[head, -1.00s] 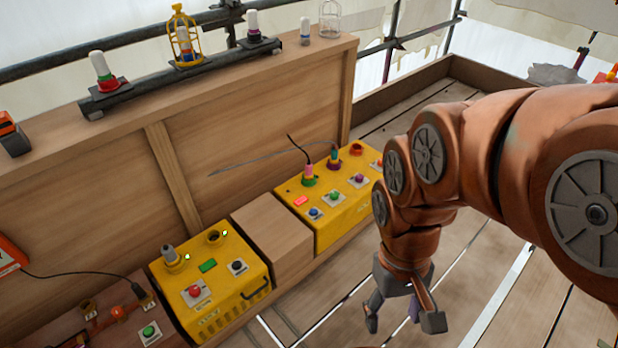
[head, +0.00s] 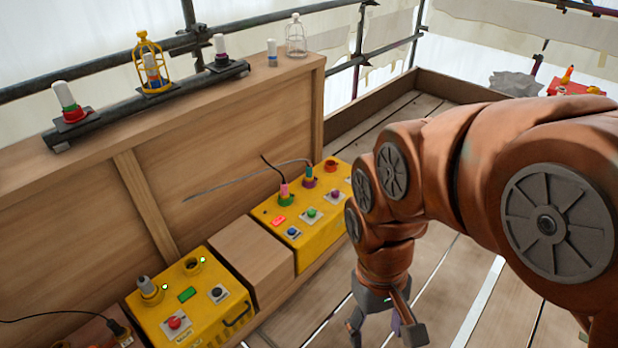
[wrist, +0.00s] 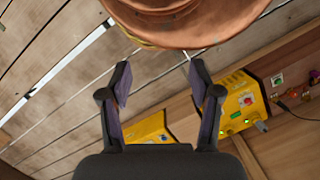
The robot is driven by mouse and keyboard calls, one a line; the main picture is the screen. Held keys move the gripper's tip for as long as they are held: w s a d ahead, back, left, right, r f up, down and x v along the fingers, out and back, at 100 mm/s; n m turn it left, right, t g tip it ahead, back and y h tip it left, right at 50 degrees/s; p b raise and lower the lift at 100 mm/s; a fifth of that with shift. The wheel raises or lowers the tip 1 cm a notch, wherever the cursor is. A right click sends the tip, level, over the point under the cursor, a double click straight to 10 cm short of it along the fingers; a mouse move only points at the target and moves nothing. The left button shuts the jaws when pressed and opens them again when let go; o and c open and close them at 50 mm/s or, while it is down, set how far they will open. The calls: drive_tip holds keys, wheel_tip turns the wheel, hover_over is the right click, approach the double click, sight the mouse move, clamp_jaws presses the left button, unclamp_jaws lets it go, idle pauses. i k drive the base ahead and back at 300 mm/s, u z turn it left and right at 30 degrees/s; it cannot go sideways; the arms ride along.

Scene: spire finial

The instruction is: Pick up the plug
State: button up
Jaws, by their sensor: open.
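Several plug-like pieces show in the head view, and I cannot tell which one the task names. A pink plug (head: 284,190) with a black cable stands upright in a green socket on the far yellow box (head: 300,250). A blue-green plug (head: 309,173) with a grey cable stands beside it in a purple socket. A grey capped piece (head: 146,286) stands on the near yellow box (head: 207,320). My gripper (head: 385,326) hangs over the floor to the right of the boxes, apart from them. In the wrist view my gripper (wrist: 161,80) is open and empty.
A wooden block (head: 253,252) sits between the yellow boxes. A wooden panel (head: 200,160) rises behind them and carries a pipe (head: 185,95) with white-capped pieces and a yellow cage (head: 151,65). The plank floor (head: 455,275) on the right is clear.

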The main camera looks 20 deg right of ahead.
sight(309, 176)
drive_tip(key=z, duration=0.55)
drive_tip(key=k, duration=0.65)
drive_tip(key=z, duration=0.55)
drive_tip(key=i, duration=0.9)
drive_tip(key=u, duration=0.85)
drive_tip(key=i, duration=0.85)
drive_tip(key=u, duration=1.15)
drive_tip(key=i, duration=0.25)
drive_tip(key=u, duration=0.15)
